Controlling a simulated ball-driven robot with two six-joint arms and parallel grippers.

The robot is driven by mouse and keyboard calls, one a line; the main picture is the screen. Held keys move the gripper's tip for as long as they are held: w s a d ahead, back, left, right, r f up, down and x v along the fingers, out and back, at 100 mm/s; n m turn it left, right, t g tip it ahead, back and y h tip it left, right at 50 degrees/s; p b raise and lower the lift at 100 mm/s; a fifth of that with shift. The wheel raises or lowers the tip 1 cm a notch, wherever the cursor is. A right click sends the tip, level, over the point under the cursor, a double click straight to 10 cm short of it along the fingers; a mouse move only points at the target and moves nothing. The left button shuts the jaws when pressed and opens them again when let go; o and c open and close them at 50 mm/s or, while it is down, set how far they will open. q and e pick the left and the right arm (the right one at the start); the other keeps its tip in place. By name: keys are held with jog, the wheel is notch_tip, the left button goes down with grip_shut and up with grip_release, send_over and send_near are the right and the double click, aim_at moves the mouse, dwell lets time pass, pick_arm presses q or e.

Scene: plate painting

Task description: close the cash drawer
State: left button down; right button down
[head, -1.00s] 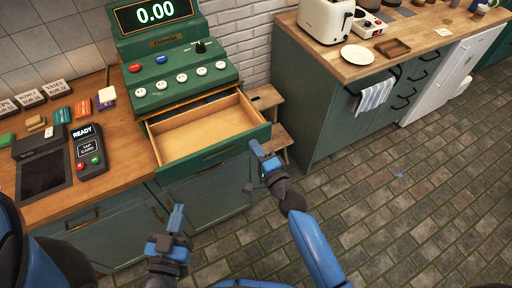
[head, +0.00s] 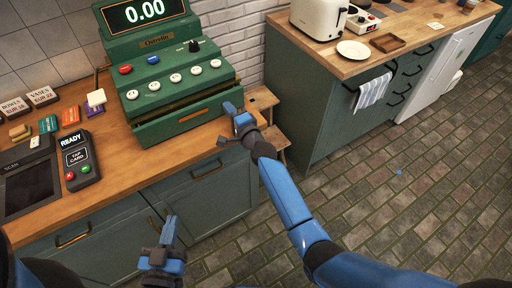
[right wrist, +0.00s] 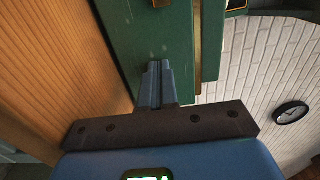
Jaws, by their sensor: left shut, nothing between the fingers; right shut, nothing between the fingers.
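The green cash register (head: 165,65) stands on the wooden counter, its display reading 0.00. My left gripper (head: 169,225) is shut and empty, low in front of the cabinet.
Another counter with a toaster (head: 318,18) is at the back right.

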jog(key=shift+w+a+f, duration=0.15)
jog(key=shift+w+a, duration=0.3)
jog(key=shift+w, duration=0.15)
jog(key=shift+a+r, duration=0.1)
jog(key=shift+r, duration=0.2)
jog(key=shift+r, duration=0.15)
